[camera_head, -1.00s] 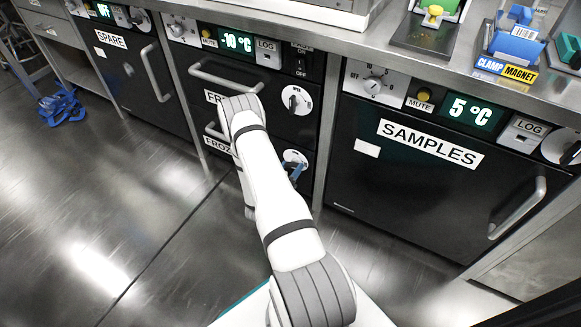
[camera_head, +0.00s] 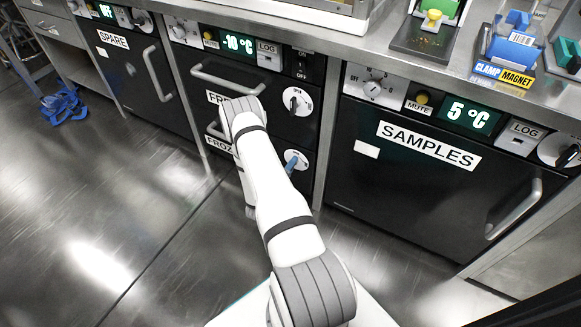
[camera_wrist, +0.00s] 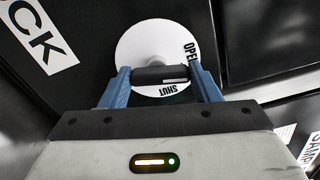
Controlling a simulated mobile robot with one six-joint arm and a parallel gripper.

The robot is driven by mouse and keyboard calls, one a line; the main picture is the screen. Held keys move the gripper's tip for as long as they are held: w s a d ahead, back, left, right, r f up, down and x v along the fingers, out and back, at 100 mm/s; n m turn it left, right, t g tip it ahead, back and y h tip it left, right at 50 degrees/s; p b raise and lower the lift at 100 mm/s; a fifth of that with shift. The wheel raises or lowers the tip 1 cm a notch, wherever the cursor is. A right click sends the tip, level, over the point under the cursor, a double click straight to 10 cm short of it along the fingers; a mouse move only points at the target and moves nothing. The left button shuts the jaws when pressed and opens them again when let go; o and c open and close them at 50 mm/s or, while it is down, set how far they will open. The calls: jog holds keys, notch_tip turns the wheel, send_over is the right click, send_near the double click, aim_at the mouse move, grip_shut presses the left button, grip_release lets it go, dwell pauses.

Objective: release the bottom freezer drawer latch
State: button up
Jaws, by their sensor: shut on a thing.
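The bottom freezer drawer latch is a white round dial (camera_wrist: 135,45) marked OPEN and SHUT, with a black bar handle (camera_wrist: 155,75) across it. In the wrist view OPEN is at the right and SHUT at the bottom. My gripper (camera_wrist: 160,73) has its two blue fingers at the two ends of the bar, shut on it. In the head view the dial (camera_head: 303,157) shows at the lower right of the drawer front, with a blue finger over it. My arm hides much of the bottom drawer (camera_head: 215,157) and its handle. The drawer looks closed.
Above is another drawer with a long handle (camera_head: 225,82) and its own latch dial (camera_head: 297,101). The SAMPLES unit (camera_head: 400,185) stands to the right, the SPARE unit (camera_head: 130,75) to the left. The floor (camera_head: 120,230) in front is clear, with a blue object (camera_head: 62,106) far left.

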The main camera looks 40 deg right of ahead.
jog(key=shift+w+a+n, duration=0.15)
jog(key=shift+w+n, duration=0.1)
jog(key=shift+n, duration=1.35)
jog(key=o, duration=1)
jog(key=shift+s, duration=0.1)
jog(key=p+v, duration=0.2)
jog(key=v, duration=0.5)
jog(key=shift+s+a+p, duration=0.15)
jog(key=shift+a+p, duration=0.15)
